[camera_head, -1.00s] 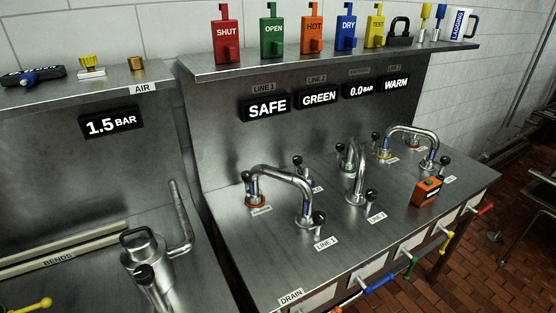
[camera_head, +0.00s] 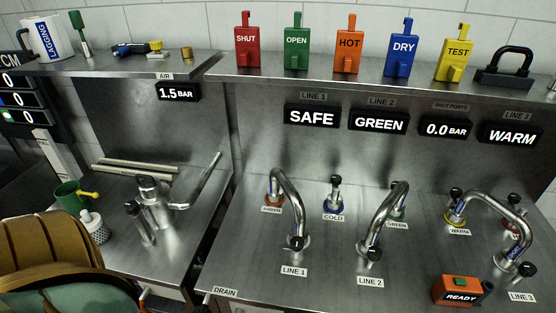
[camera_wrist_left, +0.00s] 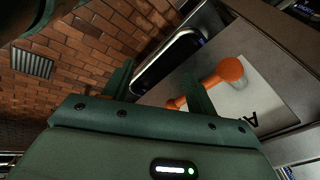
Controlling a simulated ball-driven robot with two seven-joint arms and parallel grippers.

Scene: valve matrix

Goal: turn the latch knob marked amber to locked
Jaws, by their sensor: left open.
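In the left wrist view an orange knob (camera_wrist_left: 230,70) stands out from a white plate (camera_wrist_left: 240,105) on a grey metal front. The plate bears a black letter that looks like an A, and the rest of its marking is hidden. My left gripper (camera_wrist_left: 152,78) is open, with its two green fingers apart and nothing held. Its right-hand finger overlaps the plate and lies left of the orange knob's head, apart from it in the picture. The head view shows no front latch knob clearly. My right gripper is not in view.
In the left wrist view a dark rounded bar (camera_wrist_left: 170,60) shows between the fingers; brick floor lies beyond. The bench top (camera_head: 330,285) carries curved pipes, including one at the AMBER label (camera_head: 271,209), and an orange READY box (camera_head: 458,290). A green mug (camera_head: 70,195) stands at left.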

